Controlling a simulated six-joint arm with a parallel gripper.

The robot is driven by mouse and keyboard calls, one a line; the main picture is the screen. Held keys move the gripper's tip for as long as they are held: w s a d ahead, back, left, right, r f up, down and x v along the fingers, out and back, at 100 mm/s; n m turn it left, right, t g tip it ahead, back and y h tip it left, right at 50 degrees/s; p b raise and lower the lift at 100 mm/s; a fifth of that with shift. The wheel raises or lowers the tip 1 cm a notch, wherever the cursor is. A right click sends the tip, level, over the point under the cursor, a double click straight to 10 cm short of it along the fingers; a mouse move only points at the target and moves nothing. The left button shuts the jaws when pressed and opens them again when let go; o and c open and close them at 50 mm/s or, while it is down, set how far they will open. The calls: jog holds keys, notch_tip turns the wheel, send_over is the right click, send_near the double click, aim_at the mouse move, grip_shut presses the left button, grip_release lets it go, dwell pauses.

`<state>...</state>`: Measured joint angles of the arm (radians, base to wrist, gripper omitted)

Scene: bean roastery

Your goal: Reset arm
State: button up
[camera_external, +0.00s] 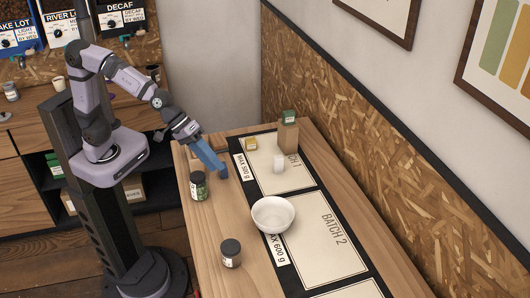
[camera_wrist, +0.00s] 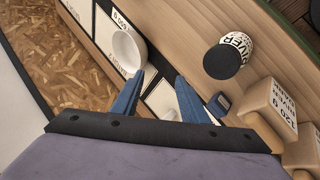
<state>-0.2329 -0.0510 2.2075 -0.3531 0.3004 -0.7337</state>
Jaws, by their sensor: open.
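My gripper (camera_external: 212,160) is over the far left part of the wooden table, with its blue fingers pointing down and to the right. In the wrist view my gripper (camera_wrist: 155,88) has its two blue fingers apart, with nothing held between them. A small dark blue object (camera_external: 223,172) is close to the fingertips in the external view; I cannot tell whether they touch. A small blue object also shows right of the fingers in the wrist view (camera_wrist: 220,104).
A white bowl (camera_external: 273,221) stands on the mat's edge. Jars stand at the table's left side, one green-labelled (camera_external: 198,187), one dark-lidded (camera_external: 231,255). A white cup (camera_external: 278,164), brown bag (camera_external: 288,138) and yellowish box (camera_external: 250,145) stand farther back. The Batch 2 panel (camera_external: 325,240) is mostly clear.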

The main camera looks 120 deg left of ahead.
jog(key=s+d+f+m+g+p, duration=0.1)
jog(key=s+d+f+m+g, duration=0.1)
jog(key=s+m, duration=0.3)
jog(key=s+d+f+m+g, duration=0.3)
jog(key=s+f+m, duration=0.1)
jog(key=s, duration=0.6)
jog(key=s+d+f+m+g+p, duration=0.1)
jog(key=s+d+f+m+g, duration=0.2)
jog(key=s+m, duration=0.2)
jog(key=s, duration=0.2)
jog(key=shift+s+m+h+p, duration=0.3)
jog(key=shift+s+p, duration=0.05)
jog(key=shift+s, duration=0.05)
